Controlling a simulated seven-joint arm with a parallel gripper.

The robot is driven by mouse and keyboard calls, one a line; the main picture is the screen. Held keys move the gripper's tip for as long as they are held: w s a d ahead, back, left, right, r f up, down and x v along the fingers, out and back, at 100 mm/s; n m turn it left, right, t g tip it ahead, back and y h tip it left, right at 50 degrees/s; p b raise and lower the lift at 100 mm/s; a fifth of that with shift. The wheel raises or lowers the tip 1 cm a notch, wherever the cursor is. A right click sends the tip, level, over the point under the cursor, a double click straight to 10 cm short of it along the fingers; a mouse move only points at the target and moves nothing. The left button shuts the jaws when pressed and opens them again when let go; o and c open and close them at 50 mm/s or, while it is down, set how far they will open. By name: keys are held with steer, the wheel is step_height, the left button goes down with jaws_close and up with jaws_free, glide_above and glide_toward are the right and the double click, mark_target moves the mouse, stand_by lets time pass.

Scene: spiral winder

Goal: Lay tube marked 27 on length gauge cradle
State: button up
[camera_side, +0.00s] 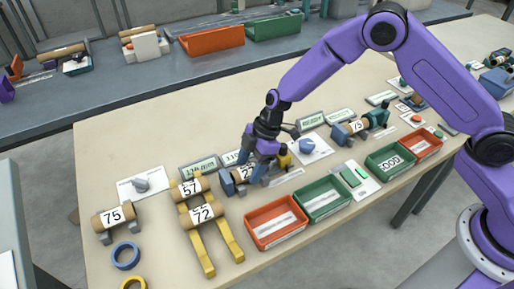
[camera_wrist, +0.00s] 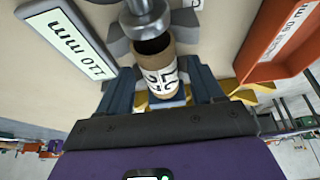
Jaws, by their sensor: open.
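A brown cardboard tube with a white label (camera_side: 244,173) lies on a blue cradle (camera_side: 227,184) near the middle of the table. Its number starts with what looks like a 2; the rest is hidden by my gripper. My gripper (camera_side: 256,172) is down over this tube, open, with its dark blue fingers around it. In the wrist view the tube (camera_wrist: 158,75) lies between the open fingers, its number too tilted to read surely. A grey metal cylinder (camera_wrist: 147,18) stands close to the tube's open end.
Tubes marked 57 (camera_side: 188,189) and 72 (camera_side: 202,214) lie on yellow rails (camera_side: 229,240). A tube marked 75 (camera_side: 114,216) rests on a grey stand at left. Orange (camera_side: 276,223) and green (camera_side: 322,199) bins stand in front. Another tube (camera_side: 356,126) sits on a teal-blue device at right.

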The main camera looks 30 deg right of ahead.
steer(key=v, duration=1.2)
steer(key=shift+r, duration=0.25)
steer(key=shift+s, duration=0.1)
steer(key=s+d+r+m+h, duration=0.1)
steer(key=s+d+r, duration=0.1)
steer(key=s+d, duration=0.4)
steer(key=s+d+r+m+h, duration=0.1)
steer(key=s+d, duration=0.5)
steer(key=s, duration=0.8)
steer(key=s+d+r+m+h, duration=0.2)
steer(key=s+d, duration=0.5)
steer(key=s, duration=0.4)
steer(key=shift+r+m, duration=0.7)
steer(key=shift+r, duration=0.55)
